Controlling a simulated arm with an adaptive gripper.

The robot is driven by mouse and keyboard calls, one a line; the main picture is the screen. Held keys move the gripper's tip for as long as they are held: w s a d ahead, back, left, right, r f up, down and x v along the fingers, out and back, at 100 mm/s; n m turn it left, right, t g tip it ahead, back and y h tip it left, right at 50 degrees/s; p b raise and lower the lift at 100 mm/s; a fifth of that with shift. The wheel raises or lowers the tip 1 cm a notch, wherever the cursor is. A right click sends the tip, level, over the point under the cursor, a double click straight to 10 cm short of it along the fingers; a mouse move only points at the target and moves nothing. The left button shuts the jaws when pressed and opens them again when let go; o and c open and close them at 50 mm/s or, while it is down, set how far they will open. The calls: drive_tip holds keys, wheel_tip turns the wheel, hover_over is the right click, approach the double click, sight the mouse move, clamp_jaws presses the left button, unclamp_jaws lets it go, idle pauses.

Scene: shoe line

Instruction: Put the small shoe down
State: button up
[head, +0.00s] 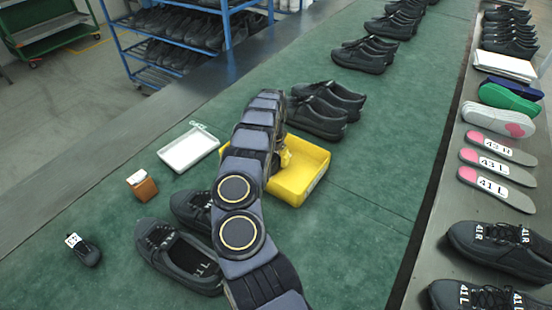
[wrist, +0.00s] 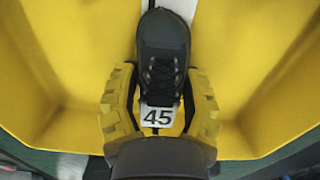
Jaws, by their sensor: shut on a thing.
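My gripper (wrist: 160,95) is shut on a small dark shoe (wrist: 163,45) with black laces and a white "45" tag. Its yellow fingers press on both sides of the shoe. The shoe is over the inside of the yellow tray (head: 314,178), whose yellow walls fill the wrist view. I cannot tell whether the shoe touches the tray floor. In the head view my arm hides the held shoe, and only a bit of yellow finger shows at the tray's left side. Another small dark shoe (head: 86,252) with a white tag lies on the green mat at the far left.
A white tray (head: 188,150) and a small brown box (head: 142,186) stand left of the yellow tray. Large black shoes (head: 180,258) sit in front, partly behind my arm. More black shoes (head: 318,115) stand behind the tray. The green mat (head: 365,220) is clear to the right.

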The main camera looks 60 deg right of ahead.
drive_tip(key=shift+f, duration=0.1)
drive_tip(key=o, duration=1.1)
